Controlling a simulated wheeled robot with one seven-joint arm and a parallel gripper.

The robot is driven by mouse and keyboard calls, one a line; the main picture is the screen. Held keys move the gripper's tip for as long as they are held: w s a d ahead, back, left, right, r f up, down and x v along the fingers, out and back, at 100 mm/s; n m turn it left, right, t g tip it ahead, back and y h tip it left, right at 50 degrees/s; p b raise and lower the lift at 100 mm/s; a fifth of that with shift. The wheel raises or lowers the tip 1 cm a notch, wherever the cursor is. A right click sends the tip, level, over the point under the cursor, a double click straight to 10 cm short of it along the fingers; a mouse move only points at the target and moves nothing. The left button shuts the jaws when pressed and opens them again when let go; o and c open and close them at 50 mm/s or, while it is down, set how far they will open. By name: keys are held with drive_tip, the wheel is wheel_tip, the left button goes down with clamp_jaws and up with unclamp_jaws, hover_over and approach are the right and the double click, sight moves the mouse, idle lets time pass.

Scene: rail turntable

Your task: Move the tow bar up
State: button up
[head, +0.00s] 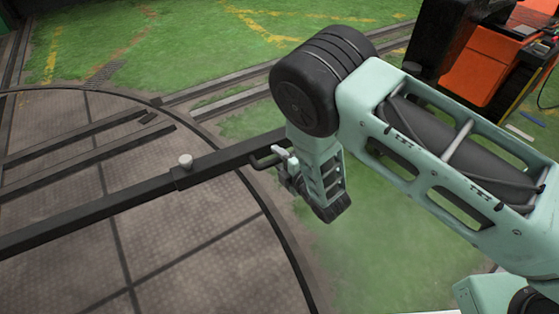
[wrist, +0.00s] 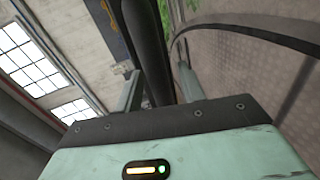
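The tow bar (head: 110,207) is a long dark bar running from the left edge over the round plated floor to my gripper. It has a pale knob (head: 185,160) on top and a dark loop handle (head: 266,159) near its right end. My gripper (head: 281,155) is at that handle, partly hidden by my wrist. In the wrist view, a dark bar (wrist: 150,35) passes between the two fingers of my gripper (wrist: 158,80), close to both. Whether the fingers press on it, I cannot tell.
The round turntable deck (head: 200,250) fills the lower left, with rails (head: 75,145) set in it. Green floor (head: 200,40) lies beyond, crossed by more rails (head: 230,93). An orange and black machine (head: 480,65) stands at the upper right.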

clamp_jaws()
drive_tip(key=w+d+r+m+p, duration=0.2)
drive_tip(key=w+d+r+p, duration=0.1)
drive_tip(key=r+p, duration=0.6)
drive_tip(key=w+d+r+m+y+p, duration=0.1)
drive_tip(key=d+r+p, duration=0.5)
drive_tip(key=r, duration=1.1)
drive_tip(key=w+d+r+m+y+p, duration=0.1)
drive_tip(key=w+d+r+m+p, duration=0.3)
drive_tip(key=r+p, duration=0.8)
drive_tip(key=shift+w+d+r+g, duration=0.4)
drive_tip(key=shift+w+d+r, duration=0.05)
drive_tip(key=shift+w+r, duration=0.3)
unclamp_jaws()
drive_tip(key=shift+f, duration=0.1)
